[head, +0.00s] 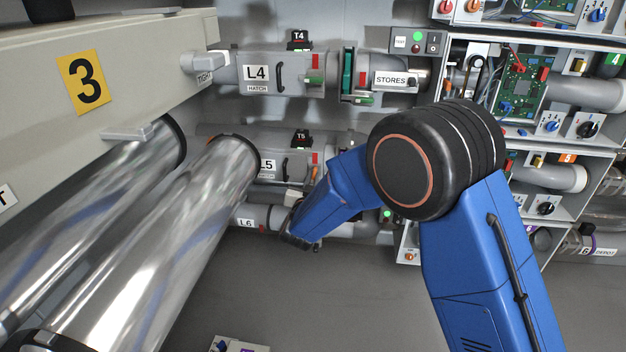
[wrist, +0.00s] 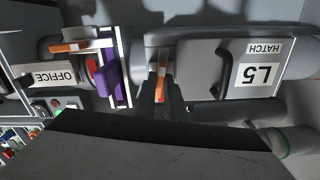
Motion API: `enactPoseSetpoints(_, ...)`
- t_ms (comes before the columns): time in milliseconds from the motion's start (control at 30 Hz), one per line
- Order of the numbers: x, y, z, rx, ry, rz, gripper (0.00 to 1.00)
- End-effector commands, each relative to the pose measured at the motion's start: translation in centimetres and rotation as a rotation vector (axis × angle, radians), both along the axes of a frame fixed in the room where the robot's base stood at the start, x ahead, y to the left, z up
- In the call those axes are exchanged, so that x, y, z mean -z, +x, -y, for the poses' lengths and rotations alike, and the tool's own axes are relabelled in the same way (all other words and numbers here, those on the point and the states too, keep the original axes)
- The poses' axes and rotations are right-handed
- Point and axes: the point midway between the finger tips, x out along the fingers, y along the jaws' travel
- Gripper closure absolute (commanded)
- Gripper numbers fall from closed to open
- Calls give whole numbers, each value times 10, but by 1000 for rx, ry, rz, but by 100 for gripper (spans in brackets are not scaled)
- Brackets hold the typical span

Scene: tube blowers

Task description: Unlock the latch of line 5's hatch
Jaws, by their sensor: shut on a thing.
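Line 5's hatch (wrist: 205,80) is a grey cylinder with an L5 HATCH label and a dark handle (wrist: 223,73); it appears upside down in the wrist view. In the head view the hatch (head: 270,144) is left of my arm, partly covered by a clear tube. Its orange latch (wrist: 162,70) is at the end of the hatch nearest the purple part. My gripper (wrist: 160,88) is shut on the latch, with a dark finger on each side. In the head view my arm hides much of the contact area.
Line 4's hatch (head: 262,73) is above, and the L6 pipe (head: 246,216) is below. Large clear tubes (head: 165,235) and a beige housing (head: 95,75) crowd the left. Open equipment racks (head: 550,140) stand at right. The purple part (wrist: 107,80) and OFFICE pipe (wrist: 50,76) lie beside the hatch.

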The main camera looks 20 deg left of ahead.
Motion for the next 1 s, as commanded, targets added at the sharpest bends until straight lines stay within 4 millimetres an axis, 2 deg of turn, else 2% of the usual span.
enactPoseSetpoints(400, 3, -1, 0, -2, -182, 40, 100)
enactPoseSetpoints(967, 3, -1, 0, -2, -207, 45, 100)
enactPoseSetpoints(1000, 3, -1, 0, -2, -206, 45, 80)
